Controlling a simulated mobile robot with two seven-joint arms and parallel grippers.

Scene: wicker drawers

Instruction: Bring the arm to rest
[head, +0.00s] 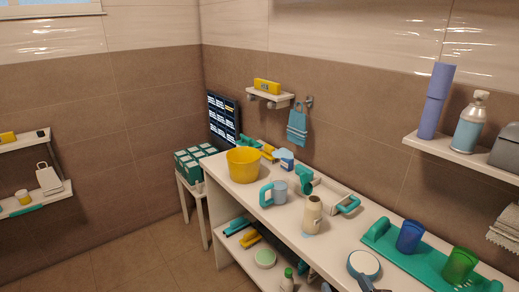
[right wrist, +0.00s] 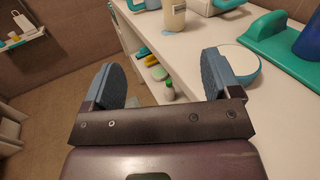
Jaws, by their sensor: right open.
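My right gripper (head: 371,285) shows only in part at the bottom edge of the head view, beside the front edge of the white counter (head: 335,257). In the right wrist view my right gripper (right wrist: 160,66) is open, with its two blue-grey finger pads wide apart and nothing between them. A round white-topped object with a teal rim (head: 364,264) lies on the counter close to the gripper. In the right wrist view this round object (right wrist: 243,62) is partly hidden behind the right finger; contact cannot be told. My left gripper is not in view.
A lower shelf (head: 232,252) holds several items. The floor (head: 130,262) at left is clear.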

